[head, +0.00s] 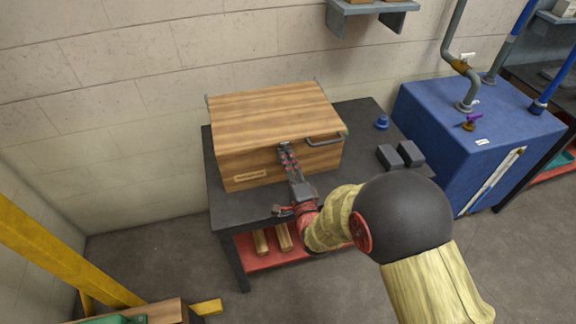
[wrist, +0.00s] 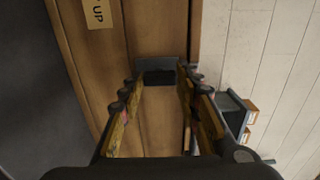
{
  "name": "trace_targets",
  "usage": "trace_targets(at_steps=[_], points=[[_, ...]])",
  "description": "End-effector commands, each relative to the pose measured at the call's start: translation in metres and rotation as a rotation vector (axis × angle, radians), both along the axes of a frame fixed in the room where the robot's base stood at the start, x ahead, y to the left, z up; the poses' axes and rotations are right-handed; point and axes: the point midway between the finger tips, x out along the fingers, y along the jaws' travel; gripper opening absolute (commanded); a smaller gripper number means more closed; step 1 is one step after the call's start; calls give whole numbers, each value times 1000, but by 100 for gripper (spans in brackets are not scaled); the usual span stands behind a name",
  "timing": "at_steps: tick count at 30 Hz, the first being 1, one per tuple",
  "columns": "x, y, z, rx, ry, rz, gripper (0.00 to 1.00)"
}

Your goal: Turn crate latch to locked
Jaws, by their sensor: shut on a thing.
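The wooden crate (head: 265,105) stands closed on the dark table, with a metal handle (head: 325,140) at its front right. A dark grey latch (head: 285,144) sits at the upper middle of the crate's front. My gripper (head: 287,153) reaches it from the front. In the wrist view, the latch (wrist: 160,64) is a dark plate between the tips of my gripper (wrist: 158,78), against the wood. The fingers are shut on the latch, one on each side. The fingers partly hide the latch in the head view. I cannot tell whether it is turned to locked.
The dark table (head: 230,204) also bears a small blue part (head: 382,122) and grey blocks (head: 400,156) right of the crate. A blue cabinet (head: 480,130) with pipes stands at the right. Wooden pieces (head: 272,240) lie on the red lower shelf. A wall shelf (head: 372,15) hangs above.

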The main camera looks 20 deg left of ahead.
Motion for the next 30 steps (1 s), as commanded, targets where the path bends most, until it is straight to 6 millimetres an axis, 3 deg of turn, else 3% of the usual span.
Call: trace_targets(at_steps=[14, 15, 24, 30], points=[[1, -1, 0, 11, 8, -3, 8], [1, -1, 0, 11, 8, -3, 35], [0, -1, 0, 10, 7, -1, 52], [0, 0, 0, 10, 6, -1, 52]])
